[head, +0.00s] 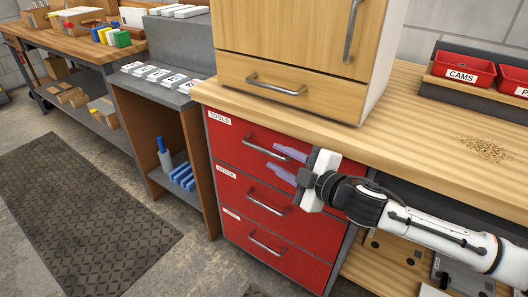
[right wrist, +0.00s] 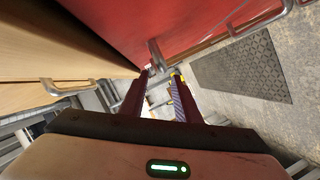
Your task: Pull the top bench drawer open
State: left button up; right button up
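The top bench drawer (head: 240,150) has a red front labelled TOOLS and looks shut, flush with the drawers below. Its metal bar handle (head: 262,146) is partly hidden by my right gripper (head: 273,158). That gripper is open, its two purplish fingers pointing left at the handle's right part. In the right wrist view, the open right gripper (right wrist: 160,75) has the handle (right wrist: 157,55) near its fingertips, between them in the picture. I cannot tell whether they touch. The red drawer front (right wrist: 125,25) lies beyond. My left gripper is not in view.
The drawer labelled STOCK (head: 245,193) and another red drawer (head: 265,240) lie below. A wooden cabinet (head: 290,45) stands on the benchtop (head: 400,125) above. A low shelf unit (head: 135,105) is at the left. The floor before the drawers is clear, with a dark mat (head: 80,215).

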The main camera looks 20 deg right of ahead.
aim_at(269, 153)
jog(key=x, duration=0.6)
jog(key=shift+w+a+f, duration=0.15)
jog(key=shift+w, duration=0.2)
grip_shut()
